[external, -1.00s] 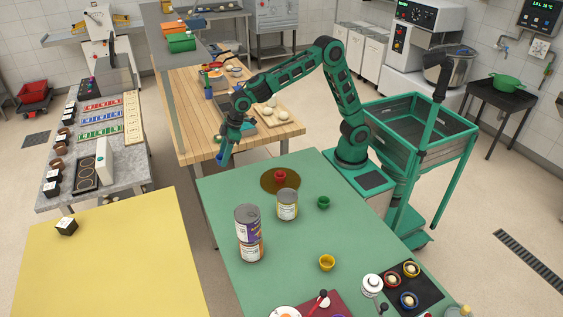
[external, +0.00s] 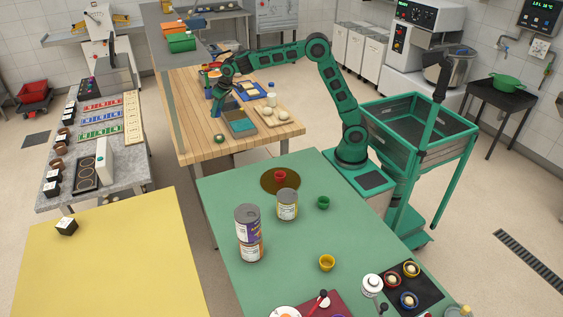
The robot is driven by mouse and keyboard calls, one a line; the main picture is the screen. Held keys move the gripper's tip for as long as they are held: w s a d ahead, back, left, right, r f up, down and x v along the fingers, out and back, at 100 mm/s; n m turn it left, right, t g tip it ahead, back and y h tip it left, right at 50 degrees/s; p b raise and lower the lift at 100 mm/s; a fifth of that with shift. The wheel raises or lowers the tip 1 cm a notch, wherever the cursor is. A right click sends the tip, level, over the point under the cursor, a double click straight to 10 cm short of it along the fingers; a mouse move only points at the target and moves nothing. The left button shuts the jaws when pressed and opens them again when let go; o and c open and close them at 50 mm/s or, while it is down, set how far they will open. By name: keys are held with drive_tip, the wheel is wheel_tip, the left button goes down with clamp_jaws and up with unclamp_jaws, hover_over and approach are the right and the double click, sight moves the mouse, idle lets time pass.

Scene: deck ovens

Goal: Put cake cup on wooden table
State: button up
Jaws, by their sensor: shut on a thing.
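My gripper (external: 216,108) is over the wooden table (external: 188,138), left of its middle. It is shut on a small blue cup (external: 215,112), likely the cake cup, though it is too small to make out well. The cup hangs just left of a grey tray (external: 240,124). I cannot tell whether it touches the table top. My fingers hide part of it.
A small dark green round thing (external: 220,139) lies near the wooden table's front edge. Pale dough balls on a board (external: 290,117) and a white bottle (external: 271,99) are on the right. Bare wood lies at the front left. The green table (external: 300,230) is nearer.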

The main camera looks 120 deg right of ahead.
drive_tip(key=d+f, duration=0.2)
drive_tip(key=d, duration=0.2)
drive_tip(key=d+f, duration=0.2)
drive_tip(key=d, duration=0.2)
drive_tip(key=d+f, duration=0.3)
drive_tip(key=shift+s+d, duration=0.25)
drive_tip(key=shift+d, duration=0.15)
drive_tip(key=shift+f, duration=2)
drive_tip(key=o, duration=0.8)
drive_tip(key=shift+f, duration=0.1)
drive_tip(key=shift+o, duration=0.2)
